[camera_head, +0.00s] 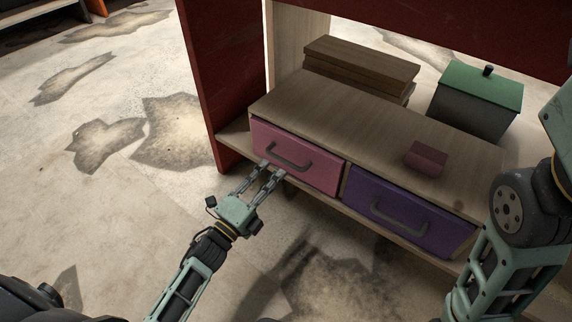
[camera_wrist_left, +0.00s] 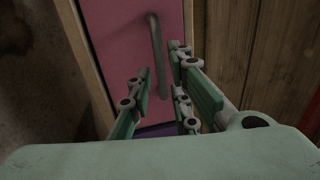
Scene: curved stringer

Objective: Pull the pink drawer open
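The pink drawer (camera_head: 322,173) is the left one of two in a wooden drawer box, and its front looks flush with the box. Its grey bar handle (camera_head: 290,164) is on the front. In the left wrist view the pink front (camera_wrist_left: 116,40) fills the middle, and the handle (camera_wrist_left: 157,55) appears between the spread fingers (camera_wrist_left: 162,80). I cannot tell whether the fingers touch it. My right arm shows at the right edge; its gripper is out of view.
A purple drawer (camera_head: 400,217) sits right of the pink one. Behind are stacked brown boxes (camera_head: 360,65) and a green-lidded box (camera_head: 482,85). A red panel (camera_head: 222,80) stands left. The floor in front is open.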

